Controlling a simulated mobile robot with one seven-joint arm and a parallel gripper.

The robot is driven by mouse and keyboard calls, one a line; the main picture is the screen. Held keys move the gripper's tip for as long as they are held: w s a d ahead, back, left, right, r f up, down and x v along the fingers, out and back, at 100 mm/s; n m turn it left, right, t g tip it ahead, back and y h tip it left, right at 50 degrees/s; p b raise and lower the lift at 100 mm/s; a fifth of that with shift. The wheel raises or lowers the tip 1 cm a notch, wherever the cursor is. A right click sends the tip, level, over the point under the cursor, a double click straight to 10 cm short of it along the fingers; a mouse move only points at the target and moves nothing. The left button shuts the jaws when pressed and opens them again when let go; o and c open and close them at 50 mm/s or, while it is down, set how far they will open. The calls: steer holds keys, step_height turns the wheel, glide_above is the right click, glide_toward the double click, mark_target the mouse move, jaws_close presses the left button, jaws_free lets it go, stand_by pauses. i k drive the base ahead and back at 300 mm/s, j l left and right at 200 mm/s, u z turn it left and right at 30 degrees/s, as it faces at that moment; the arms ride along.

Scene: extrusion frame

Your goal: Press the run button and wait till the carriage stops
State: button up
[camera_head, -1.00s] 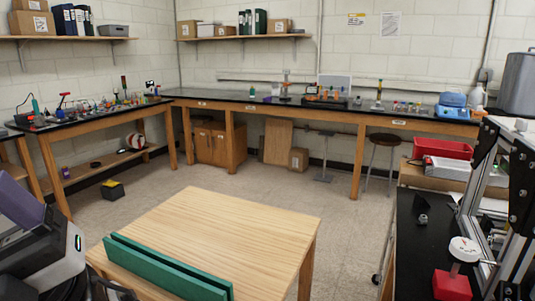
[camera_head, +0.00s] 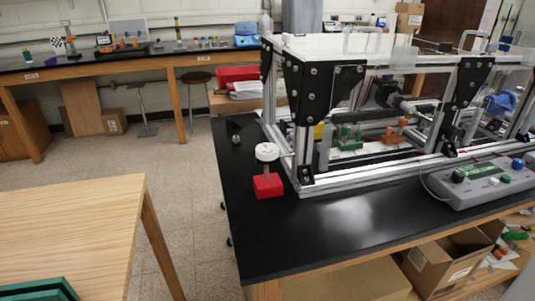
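The extrusion frame (camera_head: 345,183) of silver bars with black corner plates stands on a black bench at the right. A grey control box (camera_head: 470,193) lies at the bench's front right, outside the frame. It has a green display (camera_head: 474,171), a small green button (camera_head: 506,178) and a blue knob or button (camera_head: 517,163). Which of these is the run button cannot be read. Inside the frame are a green part (camera_head: 348,139) and an orange part (camera_head: 394,132). Which part is the carriage is unclear. My gripper is not in view.
A red block with a white round top (camera_head: 267,184) stands on the black bench (camera_head: 290,240) left of the frame. The bench's front middle is bare. An open cardboard box (camera_head: 440,265) sits below. A wooden table (camera_head: 80,215) stands at the left, with free floor between.

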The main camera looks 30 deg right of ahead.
mark_target(506, 179)
steer(key=z, duration=2.15)
